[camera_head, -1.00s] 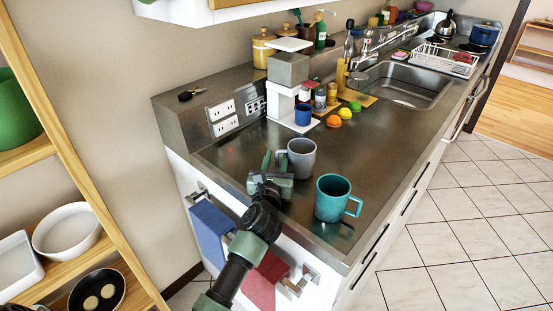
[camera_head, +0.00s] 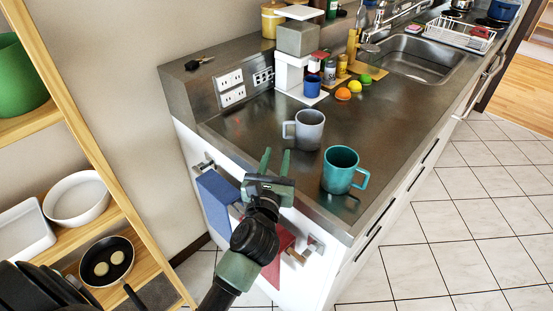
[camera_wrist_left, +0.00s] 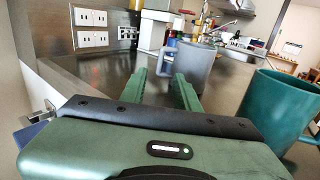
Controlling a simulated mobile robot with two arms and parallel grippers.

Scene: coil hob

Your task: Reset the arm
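My left gripper (camera_head: 275,160) is at the near edge of the steel counter (camera_head: 240,126), with its two green fingers apart and nothing between them. In the left wrist view the fingers (camera_wrist_left: 162,88) point toward the grey mug (camera_wrist_left: 188,66), which stands upright a little beyond the tips. The grey mug (camera_head: 309,130) has its handle toward the left. A teal mug (camera_head: 339,171) stands upright to the right of the gripper, its handle to the right. It also shows in the left wrist view (camera_wrist_left: 275,108). My right gripper is not in view.
A coffee machine (camera_head: 296,65) with a blue cup (camera_head: 312,86) stands farther back, beside fruit on a board. Blue (camera_head: 217,205) and red (camera_head: 279,250) towels hang on the counter's front. A wooden shelf (camera_head: 72,120) is at left. Tiled floor (camera_head: 430,235) is clear at right.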

